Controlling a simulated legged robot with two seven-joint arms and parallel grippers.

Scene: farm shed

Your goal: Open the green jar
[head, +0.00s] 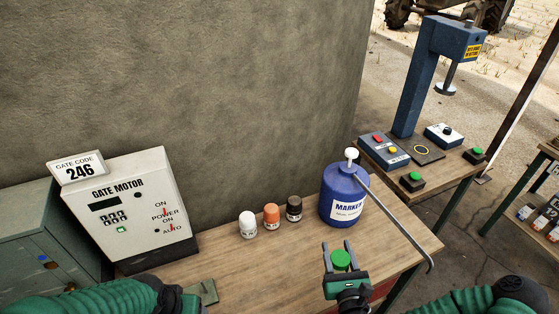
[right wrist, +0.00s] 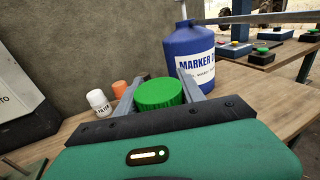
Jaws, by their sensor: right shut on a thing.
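The green jar shows as a round, ribbed green lid (head: 341,260) near the front of the wooden bench. Its body is hidden behind my gripper. My right gripper (head: 340,258) is shut on the green jar, with one finger on each side of the lid. In the right wrist view the lid (right wrist: 160,93) sits between the two grey fingers. I cannot tell whether the jar touches the bench. My left arm enters at the lower left of the head view, but its gripper is not seen.
A blue marker jug (head: 344,195) with a thin hooked rod stands just behind the jar. White (head: 248,224), orange (head: 271,216) and dark (head: 294,208) small jars stand left of it. A gate motor box (head: 130,210) is at left. A greenish metal piece (head: 204,292) lies near the front.

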